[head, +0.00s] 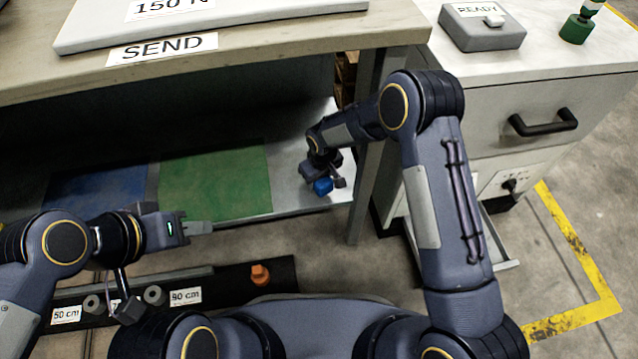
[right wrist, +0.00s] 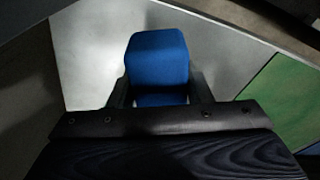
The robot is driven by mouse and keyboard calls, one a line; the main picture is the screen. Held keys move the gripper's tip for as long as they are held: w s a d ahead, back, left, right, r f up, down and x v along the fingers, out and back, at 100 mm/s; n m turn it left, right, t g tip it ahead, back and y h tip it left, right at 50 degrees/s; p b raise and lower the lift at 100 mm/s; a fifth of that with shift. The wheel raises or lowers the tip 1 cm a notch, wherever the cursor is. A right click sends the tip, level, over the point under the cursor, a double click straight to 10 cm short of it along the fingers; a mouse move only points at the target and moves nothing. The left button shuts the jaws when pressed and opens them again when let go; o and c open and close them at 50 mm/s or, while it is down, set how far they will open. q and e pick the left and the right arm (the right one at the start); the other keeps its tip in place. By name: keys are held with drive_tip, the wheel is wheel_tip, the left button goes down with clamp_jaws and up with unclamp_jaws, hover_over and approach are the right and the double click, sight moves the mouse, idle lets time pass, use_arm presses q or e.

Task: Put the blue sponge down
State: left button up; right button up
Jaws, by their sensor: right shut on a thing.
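The blue sponge (head: 323,186) is a small blue block held at the right end of the grey shelf under the workbench. My right gripper (head: 322,180) is shut on it. In the right wrist view the sponge (right wrist: 158,62) sits between the two dark fingers, over the pale bare shelf surface. I cannot tell whether the sponge touches the shelf. My left gripper (head: 200,228) is at the left, in front of the shelf, away from the sponge; its finger gap is not clear.
A green mat (head: 215,182) and a blue mat (head: 95,195) lie on the shelf (head: 300,200) to the left. A bench leg (head: 368,190) stands just right of my right gripper. A black rail (head: 220,285) with an orange piece (head: 260,274) is in front. A drawer cabinet (head: 545,110) is right.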

sight(322, 179)
drive_tip(key=shift+f, duration=0.85)
drive_tip(key=shift+f, duration=0.15)
drive_tip(key=o, duration=0.9)
drive_tip(key=shift+r, duration=0.3)
drive_tip(key=r+p, duration=0.1)
drive_tip(key=r, duration=0.3)
drive_tip(key=s+r+p, duration=0.1)
drive_tip(key=r, duration=0.2)
drive_tip(key=r+p, duration=0.1)
drive_tip(key=r, duration=0.3)
drive_tip(key=shift+s+d+r+p, duration=0.15)
drive_tip(key=shift+d+r+p, duration=0.15)
drive_tip(key=shift+d+p, duration=0.1)
